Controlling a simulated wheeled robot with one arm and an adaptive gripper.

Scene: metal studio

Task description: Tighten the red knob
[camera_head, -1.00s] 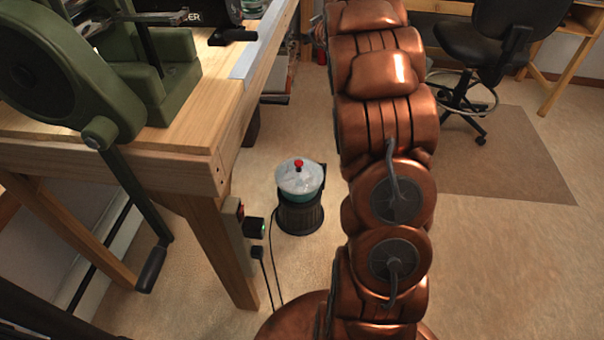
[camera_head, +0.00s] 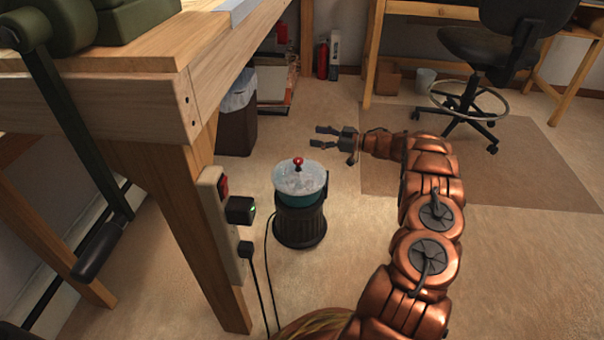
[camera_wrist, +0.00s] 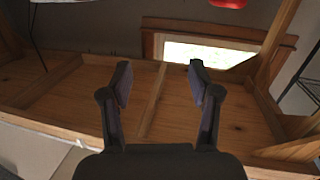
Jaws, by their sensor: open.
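The red knob (camera_head: 298,161) sits on top of the clear lid of a round machine (camera_head: 300,205) with a teal bowl and a black ribbed base, standing on the floor in the head view. My gripper (camera_head: 326,136) is open and empty, beyond the machine and slightly to its right, pointing left. It is apart from the knob. In the wrist view its two dark fingers (camera_wrist: 160,82) are spread with nothing between them. The knob on the machine is not recognizable in the wrist view.
A wooden workbench (camera_head: 140,98) stands at the left, with a power strip (camera_head: 221,215) on its leg and cords hanging near the machine. A bin (camera_head: 238,118) stands behind. A wheeled chair (camera_head: 485,70) is at the back right.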

